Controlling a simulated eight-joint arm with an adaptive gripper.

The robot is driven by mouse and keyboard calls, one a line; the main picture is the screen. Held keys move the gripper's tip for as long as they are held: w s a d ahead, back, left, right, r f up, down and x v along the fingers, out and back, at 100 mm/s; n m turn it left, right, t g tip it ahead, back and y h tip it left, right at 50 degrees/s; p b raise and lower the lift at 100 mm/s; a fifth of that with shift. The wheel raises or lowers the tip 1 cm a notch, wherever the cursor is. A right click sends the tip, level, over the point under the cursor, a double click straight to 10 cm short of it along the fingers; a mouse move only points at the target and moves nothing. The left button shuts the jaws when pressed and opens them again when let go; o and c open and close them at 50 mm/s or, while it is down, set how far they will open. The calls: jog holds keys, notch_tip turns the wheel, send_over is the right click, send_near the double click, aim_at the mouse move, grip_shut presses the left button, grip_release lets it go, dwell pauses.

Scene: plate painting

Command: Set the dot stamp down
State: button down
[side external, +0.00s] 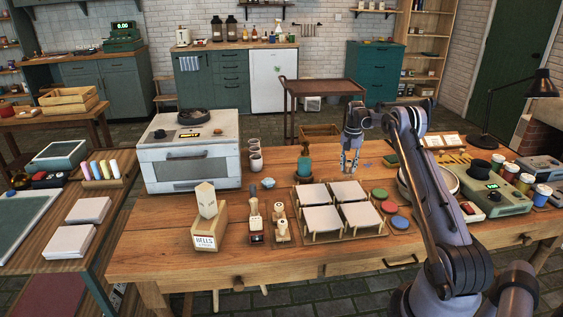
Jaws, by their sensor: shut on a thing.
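My gripper (349,166) points down over the back of the wooden table, behind the white plates (357,213) and to the right of a teal pot-like item (304,167). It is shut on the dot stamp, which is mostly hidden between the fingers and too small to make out. I cannot tell whether the stamp touches the table.
Green (380,193), red (389,207) and blue (400,222) round pads lie right of the plate rack. A green machine (490,194) stands right. The front table edge is clear.

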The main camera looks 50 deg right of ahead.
aim_at(348, 171)
jog(key=shift+f, duration=1.5)
jog(key=shift+f, duration=0.15)
jog(key=c, duration=1.1)
grip_release()
jog(key=shift+o, duration=0.2)
